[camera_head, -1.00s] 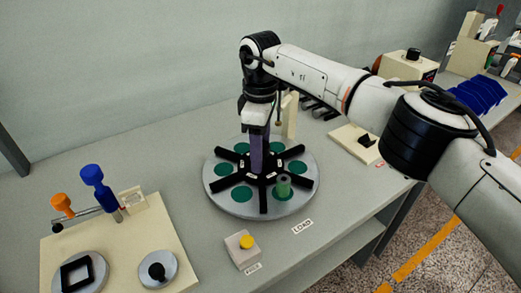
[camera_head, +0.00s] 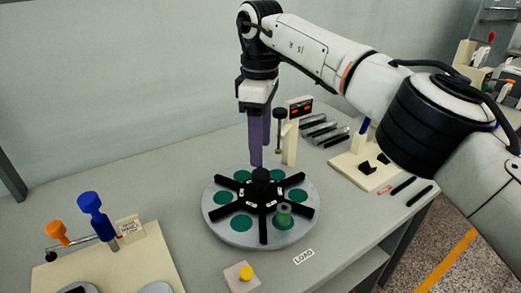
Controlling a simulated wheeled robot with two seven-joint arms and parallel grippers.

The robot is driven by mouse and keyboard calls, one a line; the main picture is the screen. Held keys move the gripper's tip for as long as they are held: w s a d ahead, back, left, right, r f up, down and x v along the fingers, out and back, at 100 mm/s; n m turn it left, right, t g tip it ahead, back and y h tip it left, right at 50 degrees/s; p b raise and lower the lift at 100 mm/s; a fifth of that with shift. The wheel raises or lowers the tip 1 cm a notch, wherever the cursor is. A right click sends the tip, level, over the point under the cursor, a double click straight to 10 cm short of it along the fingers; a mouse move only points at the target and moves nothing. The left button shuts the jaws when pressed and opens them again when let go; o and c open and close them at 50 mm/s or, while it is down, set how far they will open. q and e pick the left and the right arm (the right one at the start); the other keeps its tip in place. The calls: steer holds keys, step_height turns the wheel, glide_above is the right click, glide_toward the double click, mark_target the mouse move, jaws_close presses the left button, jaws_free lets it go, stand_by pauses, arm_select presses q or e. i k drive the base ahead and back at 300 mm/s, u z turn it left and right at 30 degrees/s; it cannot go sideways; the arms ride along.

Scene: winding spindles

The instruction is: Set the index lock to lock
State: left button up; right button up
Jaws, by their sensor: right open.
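No label that I can read clearly marks the index lock. A black-topped plunger (camera_head: 278,128) stands upright beside a cream post (camera_head: 290,143) behind the round grey turntable (camera_head: 228,238). The turntable carries a black spider of radial arms (camera_head: 263,209) with a black centre knob (camera_head: 261,175) and green round pads. My left gripper is not in view.
At the left, a cream board (camera_head: 128,270) bears a blue handle (camera_head: 97,215), an orange knob (camera_head: 57,234) and a small label card. A yellow button box (camera_head: 240,277) is in front. A cream plate (camera_head: 365,172) with black pieces lies right, near dark bars.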

mark_target(246, 274)
steer(key=k, duration=1)
